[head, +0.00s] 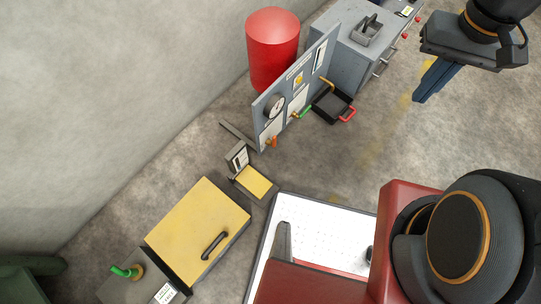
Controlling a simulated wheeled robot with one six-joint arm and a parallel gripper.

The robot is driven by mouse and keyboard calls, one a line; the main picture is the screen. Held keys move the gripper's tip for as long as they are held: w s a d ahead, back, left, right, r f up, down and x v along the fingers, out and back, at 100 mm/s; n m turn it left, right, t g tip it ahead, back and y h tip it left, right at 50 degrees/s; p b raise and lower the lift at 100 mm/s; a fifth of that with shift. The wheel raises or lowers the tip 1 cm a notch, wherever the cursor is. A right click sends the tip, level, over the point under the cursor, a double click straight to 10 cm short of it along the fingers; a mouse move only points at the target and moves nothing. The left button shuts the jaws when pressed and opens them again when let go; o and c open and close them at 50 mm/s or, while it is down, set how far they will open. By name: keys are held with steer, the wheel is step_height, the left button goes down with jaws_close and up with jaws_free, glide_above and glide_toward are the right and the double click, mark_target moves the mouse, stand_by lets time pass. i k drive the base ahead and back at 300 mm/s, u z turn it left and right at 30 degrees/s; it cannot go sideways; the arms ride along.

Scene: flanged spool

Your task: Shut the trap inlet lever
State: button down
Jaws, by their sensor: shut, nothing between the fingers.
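A grey upright panel (267,108) stands on the floor in the upper middle, with a round gauge (274,106) and several small labels too small to read. Small coloured levers or handles show at it: an orange one (273,142) low on the near end, a green one (305,112) at mid-length, and a red one (347,115) further right by a black tray. I cannot tell which is the trap inlet lever. My gripper (422,95), with blue fingers, is at the upper right, shut and empty, clear of the panel and its levers.
A red drum (272,48) stands behind the panel. The black tray (330,104) sits in front of it. A grey cabinet (352,55) is at the top. A yellow-topped box (198,228) is at the lower left. Floor between panel and gripper looks clear.

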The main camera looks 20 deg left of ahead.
mark_target(273, 143)
steer(key=k, duration=0.65)
steer(key=z, duration=1.05)
steer(key=i, duration=1.15)
steer(key=u, duration=2.7)
steer(key=i, duration=0.5)
steer(key=z, duration=0.2)
steer(key=k, duration=1.15)
steer(key=u, duration=0.15)
